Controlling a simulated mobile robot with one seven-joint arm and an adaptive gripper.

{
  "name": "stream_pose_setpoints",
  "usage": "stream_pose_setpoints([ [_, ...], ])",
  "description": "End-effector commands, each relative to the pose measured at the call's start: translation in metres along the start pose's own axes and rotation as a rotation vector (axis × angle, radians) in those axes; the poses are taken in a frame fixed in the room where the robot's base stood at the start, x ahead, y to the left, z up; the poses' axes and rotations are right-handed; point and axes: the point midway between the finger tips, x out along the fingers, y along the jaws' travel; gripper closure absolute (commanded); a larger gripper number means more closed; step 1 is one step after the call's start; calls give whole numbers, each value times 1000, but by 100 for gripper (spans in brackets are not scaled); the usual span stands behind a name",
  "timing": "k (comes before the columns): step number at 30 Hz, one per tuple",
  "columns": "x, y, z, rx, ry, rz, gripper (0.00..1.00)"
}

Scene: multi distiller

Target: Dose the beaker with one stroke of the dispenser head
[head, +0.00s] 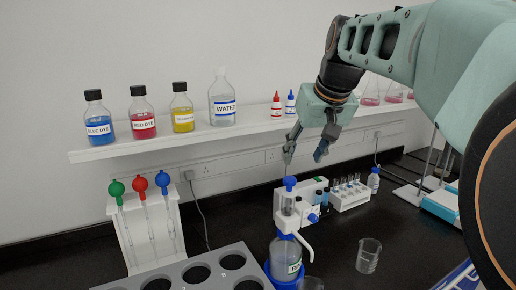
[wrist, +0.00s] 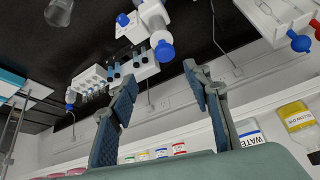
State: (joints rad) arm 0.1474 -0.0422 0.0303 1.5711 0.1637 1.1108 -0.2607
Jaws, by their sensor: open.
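The bottle-top dispenser (head: 287,205) has a white body, a blue top knob (head: 290,182) and a spout curving down to the right. It sits on a clear bottle (head: 287,256) in a blue holder. A clear glass vessel (head: 312,284) is near the spout, cut off by the bottom edge. A clear beaker (head: 368,256) stands on the bench to the right. My gripper (head: 305,154) is open and empty, above the knob and slightly right in the head view. In the wrist view the knob (wrist: 163,50) shows between the open fingertips (wrist: 160,76), apart from them.
A wall shelf (head: 240,134) with dye bottles, a water bottle (head: 223,100) and small dropper bottles is behind. A white rack with tubes (head: 349,193) stands right of the dispenser. A pipette stand (head: 150,230) and a grey holed rack (head: 190,272) are at left. Dark bench is clear around the beaker.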

Motion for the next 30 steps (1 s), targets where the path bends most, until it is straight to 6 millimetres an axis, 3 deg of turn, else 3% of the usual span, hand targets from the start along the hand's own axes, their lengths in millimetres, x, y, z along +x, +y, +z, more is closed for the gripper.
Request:
stream_pose_setpoints([
  [8,13,-8,1,-88,-8,-12,55],
  [21,87,-9,2,-86,-9,-11,55],
  [30,109,-9,1,-86,-6,-10,55],
])
